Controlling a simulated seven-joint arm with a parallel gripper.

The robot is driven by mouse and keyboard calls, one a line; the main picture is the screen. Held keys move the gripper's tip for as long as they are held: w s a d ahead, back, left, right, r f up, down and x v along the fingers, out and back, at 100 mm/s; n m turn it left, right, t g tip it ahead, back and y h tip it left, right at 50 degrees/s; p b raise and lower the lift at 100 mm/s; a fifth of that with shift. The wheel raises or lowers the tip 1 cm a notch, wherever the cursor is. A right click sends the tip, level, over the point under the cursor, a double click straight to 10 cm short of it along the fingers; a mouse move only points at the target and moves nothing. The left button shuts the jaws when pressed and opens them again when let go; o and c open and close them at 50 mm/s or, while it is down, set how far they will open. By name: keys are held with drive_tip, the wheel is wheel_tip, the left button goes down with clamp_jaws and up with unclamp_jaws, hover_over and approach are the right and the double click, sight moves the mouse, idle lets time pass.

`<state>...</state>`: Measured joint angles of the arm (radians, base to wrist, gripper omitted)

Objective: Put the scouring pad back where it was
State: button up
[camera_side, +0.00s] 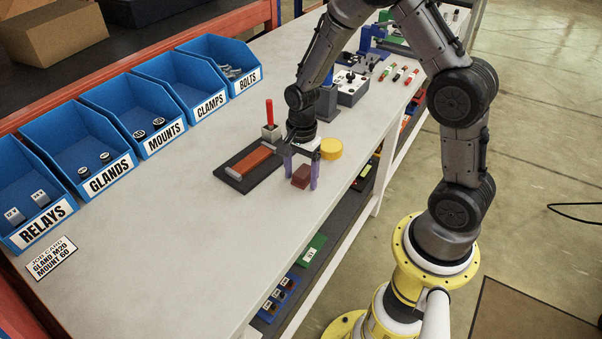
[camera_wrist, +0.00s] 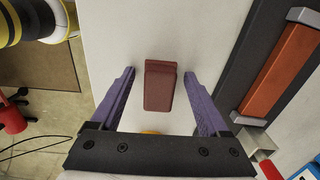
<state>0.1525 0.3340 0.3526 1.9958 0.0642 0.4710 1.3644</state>
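The scouring pad is most likely the dark red-brown block (camera_side: 301,177), which lies on the white bench near its front edge. In the wrist view the block (camera_wrist: 160,86) sits between my two purple fingers, with a clear gap on each side. My gripper (camera_side: 301,172) points down over it and is open; the wrist view shows the fingers (camera_wrist: 160,98) wide apart. Left of the gripper is a dark mat (camera_side: 232,178) with a long orange-brown bar (camera_side: 252,161) on it; the bar and mat also show at the right of the wrist view (camera_wrist: 280,75).
A yellow round piece (camera_side: 331,148) stands close behind the gripper. A grey block with a red rod (camera_side: 270,130) stands behind the mat. Blue labelled bins (camera_side: 107,172) line the bench's back edge. A job card (camera_side: 51,258) lies front left. The bench's left middle is clear.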

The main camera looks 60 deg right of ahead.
drive_tip(key=shift+r, duration=0.15)
wheel_tip(320, 180, up, 11)
wheel_tip(320, 180, up, 7)
drive_tip(key=n+t, duration=0.1)
drive_tip(key=n, duration=0.3)
hover_over(301, 172)
drive_tip(key=s+a, duration=0.2)
drive_tip(key=s, duration=0.2)
drive_tip(key=s+a+r+n+t, duration=0.1)
drive_tip(key=s+r+n+t, duration=0.1)
drive_tip(key=s+n, duration=0.5)
drive_tip(key=s+a+r+n+t, duration=0.2)
drive_tip(key=s+r+n, duration=0.1)
drive_tip(key=s+n, duration=0.4)
drive_tip(key=shift+s+r+t, duration=0.3)
drive_tip(key=shift+s+r, duration=0.05)
